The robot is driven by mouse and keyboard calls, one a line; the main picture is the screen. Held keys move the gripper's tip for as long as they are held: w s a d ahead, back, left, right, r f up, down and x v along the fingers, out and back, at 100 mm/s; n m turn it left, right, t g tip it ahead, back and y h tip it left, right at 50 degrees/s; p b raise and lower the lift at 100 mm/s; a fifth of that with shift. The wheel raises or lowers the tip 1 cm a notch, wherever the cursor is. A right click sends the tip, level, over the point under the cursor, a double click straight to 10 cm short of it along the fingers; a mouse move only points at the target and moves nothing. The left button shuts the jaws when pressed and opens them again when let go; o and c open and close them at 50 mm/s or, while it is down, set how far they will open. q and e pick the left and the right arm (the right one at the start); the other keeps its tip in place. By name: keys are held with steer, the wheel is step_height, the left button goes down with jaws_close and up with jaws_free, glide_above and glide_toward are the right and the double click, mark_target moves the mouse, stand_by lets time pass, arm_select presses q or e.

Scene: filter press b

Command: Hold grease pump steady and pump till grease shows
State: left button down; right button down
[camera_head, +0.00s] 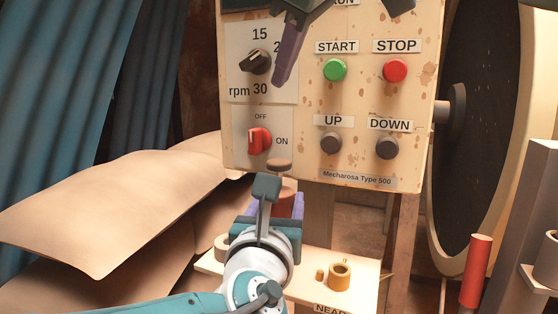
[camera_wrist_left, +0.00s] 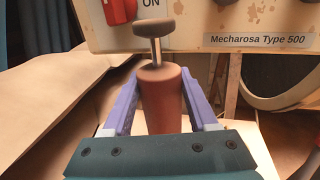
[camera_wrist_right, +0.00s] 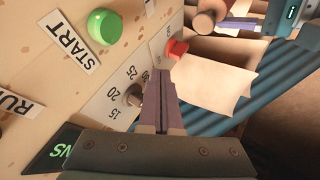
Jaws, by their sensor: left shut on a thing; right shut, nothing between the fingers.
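The grease pump (camera_head: 287,203) is a red-brown cylinder with a brown plunger knob (camera_head: 279,165) on top. In the left wrist view the pump body (camera_wrist_left: 160,100) stands upright between my purple fingers, and the knob sits raised on a bare metal rod. My left gripper (camera_wrist_left: 158,76) is shut on the pump body, below the knob. In the head view my left gripper and wrist hide the pump's lower part. My right gripper (camera_head: 280,80) is shut and empty, above the pump, in front of the control panel beside the rpm dial. Its closed fingertips (camera_wrist_right: 158,85) show in the right wrist view.
The control panel (camera_head: 310,110) has a green START button (camera_head: 334,70), red STOP button (camera_head: 395,71) and red OFF/ON switch (camera_head: 260,141). Below is a shelf (camera_head: 355,300) with a small brass cup (camera_head: 339,276). A large wheel (camera_head: 490,130) stands right.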

mark_target(283, 162)
steer(key=shift+f, duration=0.1)
steer(key=shift+f, duration=4.35)
steer(key=shift+f, duration=0.15)
steer(key=shift+f, duration=0.25)
steer(key=shift+f, duration=1.45)
steer(key=shift+r, duration=1.85)
steer(key=shift+r, duration=2.5)
